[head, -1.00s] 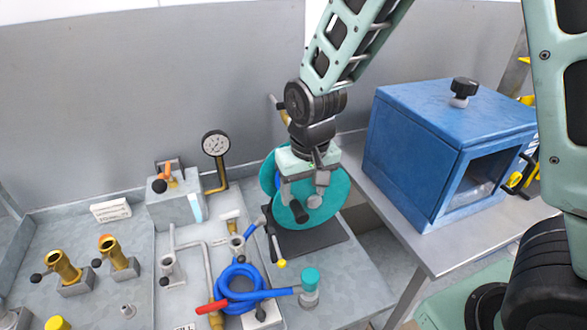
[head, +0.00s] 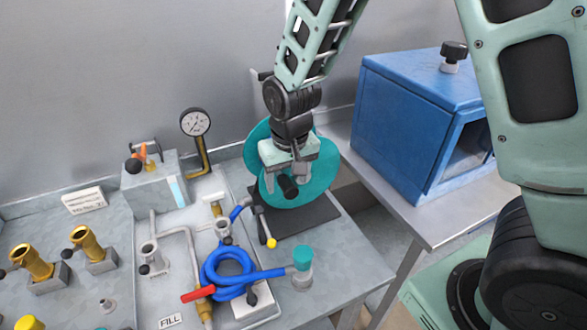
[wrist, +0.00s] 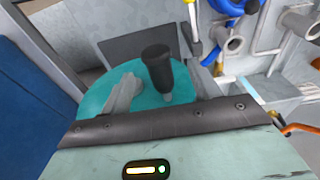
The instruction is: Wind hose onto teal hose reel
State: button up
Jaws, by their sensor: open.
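The teal hose reel (head: 325,165) stands on a dark base plate (head: 308,217) at the back right of the bench. Its black crank handle (wrist: 157,64) points up between my open fingers in the wrist view. My gripper (head: 288,183) is in front of the reel's near disc, with a finger on each side of the handle and a visible gap to each. The blue hose (head: 222,292) lies coiled on the bench, left of the reel. One stretch runs towards a teal-capped fitting (head: 303,260), and a short blue piece rises towards the reel. My gripper hides the reel's centre.
A blue cabinet (head: 410,130) with a black knob stands on a table to the right. A pressure gauge (head: 195,123), grey pipes and brass fittings (head: 32,260) fill the left of the bench. A yellow-tipped lever (head: 271,243) stands close to the reel.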

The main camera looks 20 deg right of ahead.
jog(key=shift+f, duration=0.5)
jog(key=c, duration=1.3)
jog(key=shift+c, duration=0.2)
